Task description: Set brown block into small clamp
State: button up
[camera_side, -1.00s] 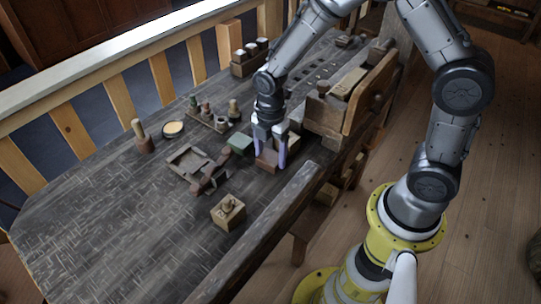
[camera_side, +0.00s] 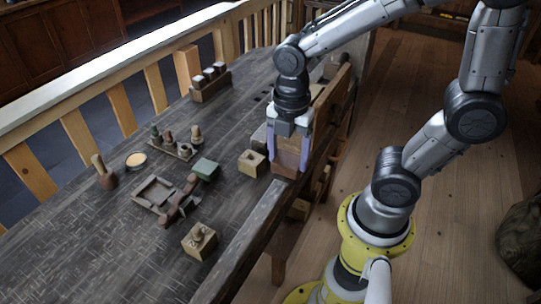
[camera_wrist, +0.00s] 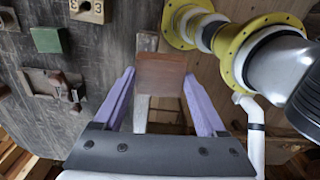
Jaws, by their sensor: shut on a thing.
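The brown block (camera_side: 286,170) is held between the lilac fingers of my gripper (camera_side: 289,163), by the near edge of the bench. In the wrist view the reddish-brown block (camera_wrist: 161,72) sits between the fingertips of my gripper (camera_wrist: 159,77). It appears to be above the bench's edge, but its height is hard to tell. A small wooden tool that looks like the small clamp (camera_side: 178,205) lies on the bench to the left, beside a square wooden frame. It also shows at the left of the wrist view (camera_wrist: 64,84).
A green block (camera_side: 206,168), a pale wooden block (camera_side: 252,163) and a knobbed block (camera_side: 199,241) stand on the bench. A square frame (camera_side: 143,205), small spools on a rack (camera_side: 184,153) and a brown peg (camera_side: 107,181) are farther left. The front left bench is clear.

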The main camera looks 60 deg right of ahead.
jog(key=shift+s+r+m, duration=0.2)
jog(key=shift+s+m, duration=0.1)
jog(key=shift+s, duration=0.1)
jog(key=shift+m, duration=0.6)
jog(key=w+a+r+m, duration=0.3)
jog(key=w+m, duration=0.4)
jog(key=w, duration=0.3)
jog(key=w+a+r+m, duration=0.2)
jog(key=w+r+m, duration=0.2)
jog(key=w+m, duration=0.45)
jog(key=w+a+f+m, duration=0.25)
jog(key=w+a, duration=0.25)
jog(key=w, duration=0.5)
jog(key=shift+n, duration=0.6)
jog(key=shift+w+a+f, duration=0.55)
jog(key=shift+a+f, duration=0.1)
jog(key=shift+f, duration=1.9)
jog(key=shift+w+a+f, duration=0.55)
jog(key=shift+a+f, duration=0.05)
jog(key=shift+f, duration=2)
jog(key=shift+w+a+f, duration=0.55)
jog(key=shift+a+f, duration=0.1)
jog(key=shift+f, duration=1.9)
jog(key=shift+f, duration=0.8)
